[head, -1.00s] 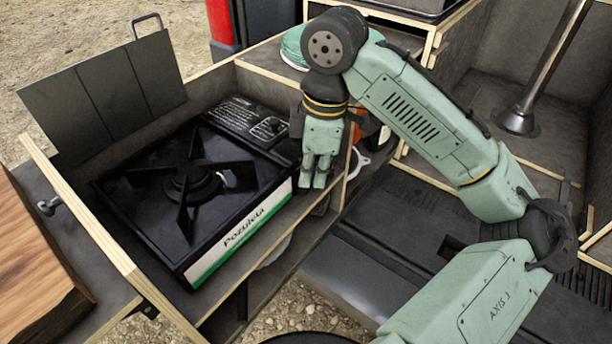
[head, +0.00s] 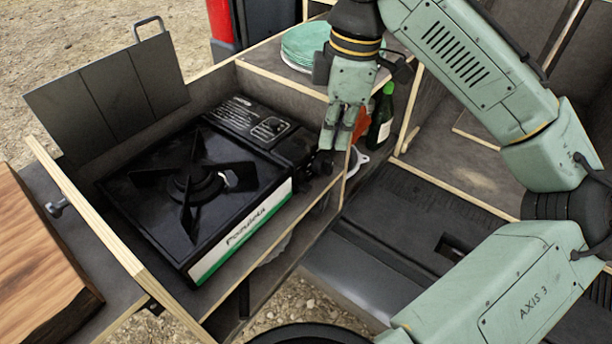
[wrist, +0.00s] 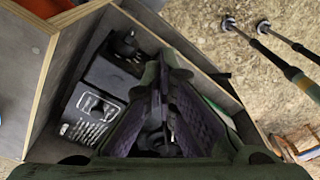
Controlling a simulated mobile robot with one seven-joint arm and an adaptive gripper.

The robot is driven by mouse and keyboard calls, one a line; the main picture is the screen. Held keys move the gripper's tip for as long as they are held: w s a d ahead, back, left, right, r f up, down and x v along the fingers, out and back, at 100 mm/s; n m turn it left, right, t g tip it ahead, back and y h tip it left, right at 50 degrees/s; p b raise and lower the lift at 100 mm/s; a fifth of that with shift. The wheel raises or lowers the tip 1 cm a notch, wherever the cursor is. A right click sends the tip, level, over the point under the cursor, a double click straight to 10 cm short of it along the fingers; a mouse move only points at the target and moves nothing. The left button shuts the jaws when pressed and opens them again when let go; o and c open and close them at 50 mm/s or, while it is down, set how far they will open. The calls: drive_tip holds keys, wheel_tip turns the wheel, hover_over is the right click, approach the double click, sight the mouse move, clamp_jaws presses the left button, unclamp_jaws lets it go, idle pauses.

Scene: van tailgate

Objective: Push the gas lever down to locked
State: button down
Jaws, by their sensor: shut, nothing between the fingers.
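The black gas stove (head: 190,190), with a white-and-green front strip, sits in the wooden drawer box in the head view. Its cartridge-side panel (head: 248,122) carries pale printed text and a pictogram; the panel also shows in the wrist view (wrist: 92,108). A dark round control knob (head: 322,163) sticks out at the stove's right end. I cannot make out the gas lever for certain; it may be among the dark parts there, partly behind the fingers. My gripper (head: 329,143) is shut and empty, pointing down just above the knob. Contact cannot be told.
A grey folding windscreen (head: 108,92) rises at the stove's back left.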

drive_tip(key=shift+d+r, duration=0.2)
drive_tip(key=shift+r, duration=1.6)
